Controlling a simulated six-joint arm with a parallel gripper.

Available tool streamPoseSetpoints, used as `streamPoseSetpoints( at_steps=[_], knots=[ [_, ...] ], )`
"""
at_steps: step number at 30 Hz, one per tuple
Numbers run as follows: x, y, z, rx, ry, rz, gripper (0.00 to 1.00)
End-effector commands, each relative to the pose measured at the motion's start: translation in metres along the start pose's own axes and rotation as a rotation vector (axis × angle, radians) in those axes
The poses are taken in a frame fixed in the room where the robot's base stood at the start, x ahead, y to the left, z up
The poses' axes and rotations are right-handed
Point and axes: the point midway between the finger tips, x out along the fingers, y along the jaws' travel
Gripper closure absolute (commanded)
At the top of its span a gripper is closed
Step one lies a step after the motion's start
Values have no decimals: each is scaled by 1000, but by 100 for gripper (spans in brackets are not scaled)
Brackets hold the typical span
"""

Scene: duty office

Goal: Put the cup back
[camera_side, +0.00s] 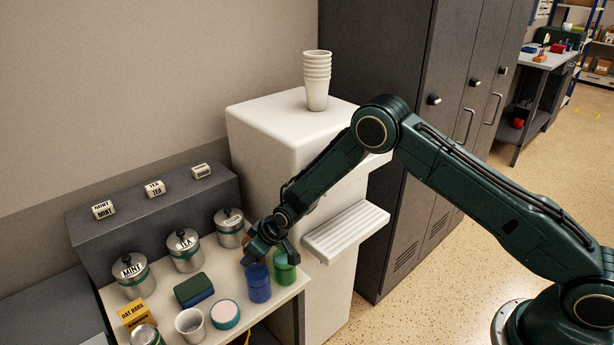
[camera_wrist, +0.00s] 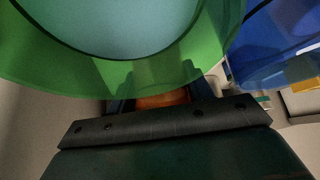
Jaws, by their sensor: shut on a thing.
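A green see-through cup (camera_side: 286,271) is upright near the right edge of the small table (camera_side: 280,302). My gripper (camera_side: 270,250) is at its rim, shut on the green cup. In the wrist view the green cup (camera_wrist: 190,68) fills the upper left, close to the fingers, with a pale blue area inside that I cannot identify. A blue see-through cup (camera_side: 259,286) stands just left of it, and also shows in the wrist view (camera_wrist: 265,50). A white cup (camera_side: 190,327) is at the table's front. Whether the green cup touches the table is unclear.
Lidded tins (camera_side: 185,252), a green-and-blue sponge-like block (camera_side: 194,288), a round pink-and-teal item (camera_side: 225,314) and an oat bars box (camera_side: 134,312) crowd the table. A white dispenser (camera_side: 255,135) with a ribbed tray (camera_side: 345,232) and stacked cups (camera_side: 317,85) stands behind, beside grey lockers (camera_side: 400,190).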

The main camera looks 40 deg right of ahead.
Motion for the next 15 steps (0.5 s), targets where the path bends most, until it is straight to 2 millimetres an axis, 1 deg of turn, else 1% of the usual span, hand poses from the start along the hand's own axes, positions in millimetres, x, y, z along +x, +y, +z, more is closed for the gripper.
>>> streamPoseSetpoints(
  at_steps=[7,8,9,11,15],
  knots=[
    [2,0,1,0,1,0,80],
    [3,0,2,0,0,0,47],
    [2,0,2,0,0,0,39],
    [2,0,2,0,0,0,28],
    [2,0,2,0,-1,0,27]
  ],
)
